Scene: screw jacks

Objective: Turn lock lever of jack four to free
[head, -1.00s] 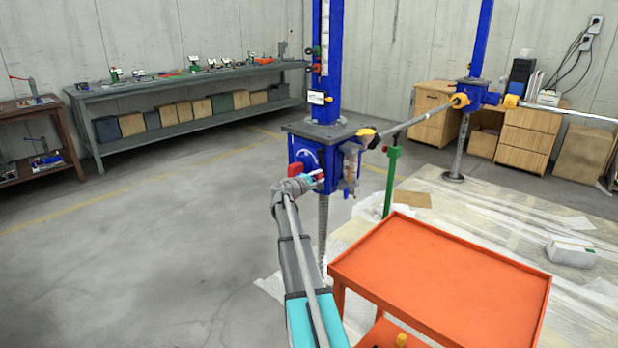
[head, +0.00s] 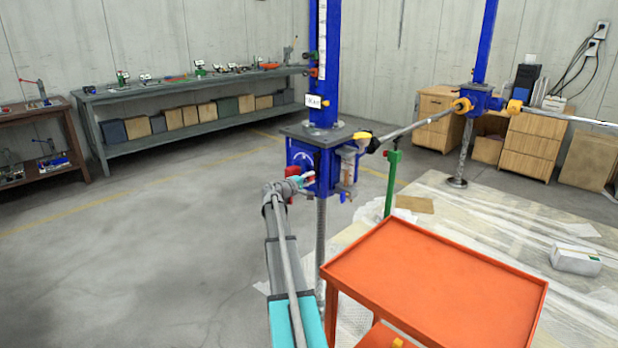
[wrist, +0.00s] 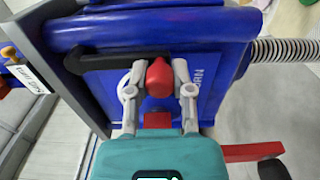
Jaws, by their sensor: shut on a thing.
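The jack (head: 318,165) is a blue column with a blue box under a grey plate. A small white label (head: 317,101) is on the column, its text too small to read surely. My gripper (wrist: 159,76) is at the box's front face, its two fingers shut on either side of a red knob (wrist: 158,78). A red part also shows at the box in the head view (head: 297,172). In the wrist view, a red bar with a black end (wrist: 250,152) sticks out at lower right. The fingertips are too small to make out in the head view.
An orange cart (head: 430,280) stands close at right of my arm. A green post (head: 391,185) and a long rod (head: 415,128) lie behind it, leading to a second blue jack (head: 478,100). A workbench (head: 190,85) is at the back left. The floor at left is clear.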

